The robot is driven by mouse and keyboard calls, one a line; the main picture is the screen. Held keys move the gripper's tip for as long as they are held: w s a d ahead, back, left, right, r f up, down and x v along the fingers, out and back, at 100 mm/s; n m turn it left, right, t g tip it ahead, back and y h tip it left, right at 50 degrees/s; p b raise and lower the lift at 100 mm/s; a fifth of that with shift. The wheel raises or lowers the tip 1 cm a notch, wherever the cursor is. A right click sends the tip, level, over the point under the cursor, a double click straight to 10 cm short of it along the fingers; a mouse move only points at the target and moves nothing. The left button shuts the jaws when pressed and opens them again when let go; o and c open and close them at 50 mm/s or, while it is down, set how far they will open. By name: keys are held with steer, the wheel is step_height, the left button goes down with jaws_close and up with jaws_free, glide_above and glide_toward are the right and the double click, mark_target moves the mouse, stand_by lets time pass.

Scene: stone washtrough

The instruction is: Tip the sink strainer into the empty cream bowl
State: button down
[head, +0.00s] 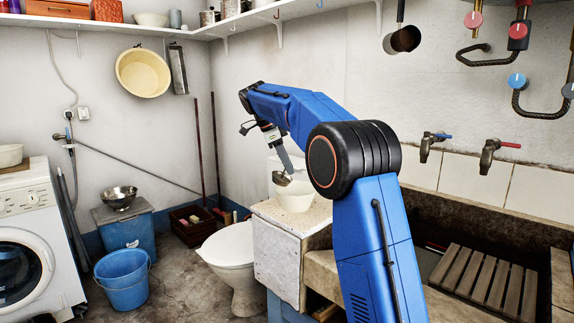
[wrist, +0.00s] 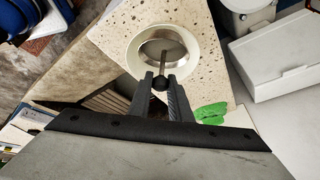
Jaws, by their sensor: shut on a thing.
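My gripper (head: 285,170) is above the stone-topped block, at the back left side of the cream bowl (head: 297,197). It is shut on the sink strainer (head: 281,180), a small grey metal cup. In the head view the strainer looks tilted near the bowl's left rim; I cannot tell whether they touch. In the wrist view my fingers (wrist: 162,92) pinch the strainer's dark knob. The strainer's contents and most of the bowl's inside are hidden.
The bowl stands on a speckled slab (head: 270,212). A toilet (head: 229,245) is left of it, and the stone trough with a slatted wooden rack (head: 485,280) is to the right. A green item (wrist: 211,113) shows near the slab's edge. Two taps (head: 430,145) hang over the trough.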

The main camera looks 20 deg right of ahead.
steer(key=shift+s+d+t+y, duration=0.4)
steer(key=shift+d+t+y, duration=0.1)
steer(key=shift+d+y, duration=0.15)
steer(key=shift+d+y, duration=0.1)
steer(key=shift+y, duration=0.15)
steer(key=shift+s+d+f+m+t+y, duration=0.1)
steer(key=shift+s+d+m+t+y, duration=0.2)
steer(key=shift+s+d+t+y, duration=0.3)
steer(key=shift+w, duration=0.15)
stand_by(0.5)
steer(key=shift+s+d+t+y, duration=0.5)
steer(key=shift+d+y, duration=0.15)
steer(key=shift+y, duration=0.35)
